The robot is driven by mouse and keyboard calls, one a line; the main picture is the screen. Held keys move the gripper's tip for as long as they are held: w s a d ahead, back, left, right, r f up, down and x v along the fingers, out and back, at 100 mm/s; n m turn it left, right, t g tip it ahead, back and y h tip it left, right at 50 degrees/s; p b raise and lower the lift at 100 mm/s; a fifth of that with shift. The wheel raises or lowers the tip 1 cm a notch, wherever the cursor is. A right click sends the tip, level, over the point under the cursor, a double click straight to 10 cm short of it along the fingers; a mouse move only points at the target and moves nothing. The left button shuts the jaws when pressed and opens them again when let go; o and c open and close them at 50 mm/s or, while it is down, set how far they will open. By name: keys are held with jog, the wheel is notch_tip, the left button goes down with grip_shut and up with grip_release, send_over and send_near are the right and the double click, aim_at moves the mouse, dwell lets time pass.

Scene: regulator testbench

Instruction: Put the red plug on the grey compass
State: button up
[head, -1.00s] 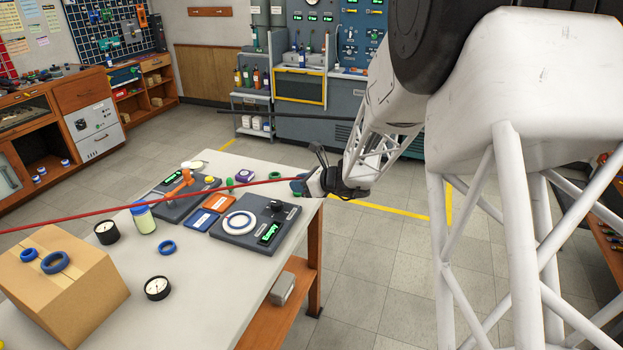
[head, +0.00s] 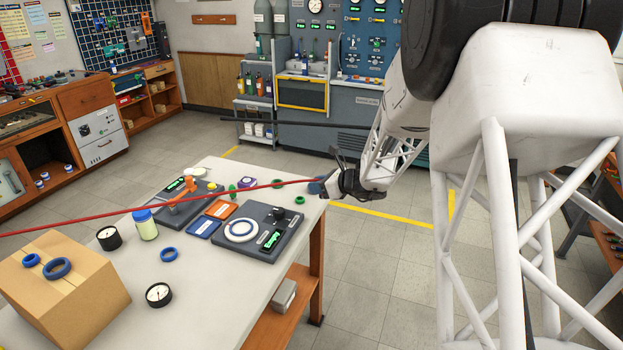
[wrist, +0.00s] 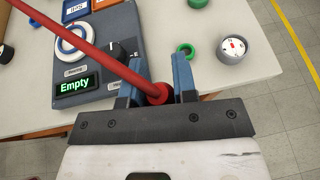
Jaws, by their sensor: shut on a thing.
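My gripper (head: 319,187) is over the far right corner of the white table. In the wrist view, its blue fingers (wrist: 157,85) are shut on the red plug (wrist: 158,94), a thick red end. A long red rod or cable runs from it to the upper left; in the head view it (head: 150,208) crosses to the left edge. The grey compass (wrist: 232,48), a round grey body with a white dial and red marks, stands on the table to the right of the fingers in the wrist view, apart from the plug. I cannot make it out in the head view.
A green ring (wrist: 186,49) lies between the fingers and the compass. A dark panel (head: 290,228) with a white-blue disc and an "Empty" display is nearby. A jar (head: 145,224), a black gauge (head: 158,294) and a cardboard box (head: 65,285) stand nearer on the table (head: 200,300).

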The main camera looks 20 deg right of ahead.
jog(key=w+d, duration=0.1)
jog(key=w, duration=0.4)
jog(key=w+d+f, duration=0.1)
jog(key=w, duration=0.4)
jog(key=w+d, duration=0.1)
jog(key=w, duration=0.3)
jog(key=shift+w+d+f, duration=0.2)
jog(key=shift+w+d, duration=0.05)
jog(key=shift+w, duration=0.15)
jog(key=shift+f, duration=0.1)
jog(key=shift+f, duration=1.65)
jog(key=shift+f, duration=0.15)
jog(key=o, duration=1)
jog(key=shift+c, duration=0.2)
